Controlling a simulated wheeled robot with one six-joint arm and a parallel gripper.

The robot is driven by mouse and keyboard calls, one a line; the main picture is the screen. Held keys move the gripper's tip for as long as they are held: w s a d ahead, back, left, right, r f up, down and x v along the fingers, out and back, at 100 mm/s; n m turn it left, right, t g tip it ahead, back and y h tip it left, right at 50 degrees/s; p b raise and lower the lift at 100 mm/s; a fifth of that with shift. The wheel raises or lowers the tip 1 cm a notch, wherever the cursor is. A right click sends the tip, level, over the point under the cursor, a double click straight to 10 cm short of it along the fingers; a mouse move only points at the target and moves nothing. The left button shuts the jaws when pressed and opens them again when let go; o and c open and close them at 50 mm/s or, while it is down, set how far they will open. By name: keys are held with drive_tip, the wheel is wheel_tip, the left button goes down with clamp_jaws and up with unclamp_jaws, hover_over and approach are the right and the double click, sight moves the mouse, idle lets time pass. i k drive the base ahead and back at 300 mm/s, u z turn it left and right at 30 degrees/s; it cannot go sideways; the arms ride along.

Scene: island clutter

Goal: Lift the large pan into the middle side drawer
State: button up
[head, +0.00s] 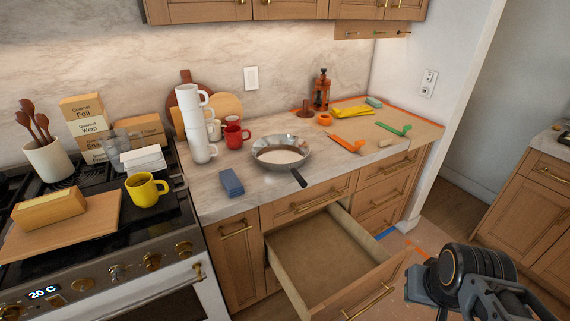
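The large pan (281,154), a silver frying pan with a dark handle, sits upright on the marble counter near its front edge. Its handle points toward the front right and reaches over the edge. Below it a wide wooden drawer (367,279) with a brass handle is pulled out, and its visible inside looks empty. My gripper (424,284) is at the lower right, in front of and to the right of the open drawer, well apart from the pan. Its fingers are not clear behind the black and grey arm parts, so I cannot tell its opening.
A blue box (231,182), a red mug (236,136) and stacked white mugs (194,122) stand left of the pan. Orange and green tools (347,143) lie right. The stove (110,280) holds a board and a yellow mug (146,190). Tape marks the floor right of the drawer.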

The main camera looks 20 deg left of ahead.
sight(277, 152)
drive_tip(key=z, duration=0.7)
drive_tip(key=i, duration=0.85)
drive_tip(key=u, duration=0.75)
